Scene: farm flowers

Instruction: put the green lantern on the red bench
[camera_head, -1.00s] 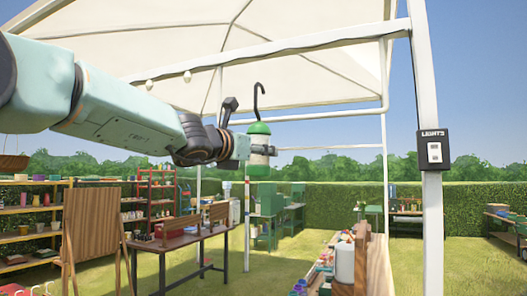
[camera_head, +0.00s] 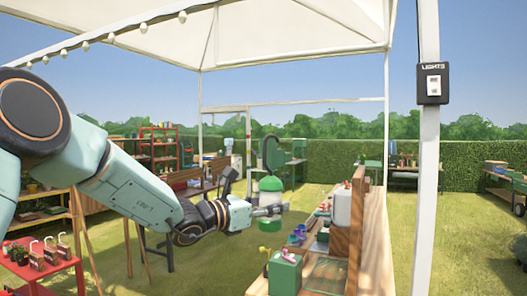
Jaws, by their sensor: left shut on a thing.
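The green lantern (camera_head: 270,184) has a green cap and a pale body, and shows near the middle of the head view. My left gripper (camera_head: 270,210) is shut on it at the body, and its fingers hide part of it. The lantern looks upright. My left arm passes above and to the right of the bench. My right gripper is not in view.
A wooden counter (camera_head: 375,250) with a green box (camera_head: 285,272) and small goods stands right of the lantern. A white post (camera_head: 428,180) with a light switch (camera_head: 433,84) rises at the right. A dark wooden table (camera_head: 160,226) is behind my arm. Grass is open in between.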

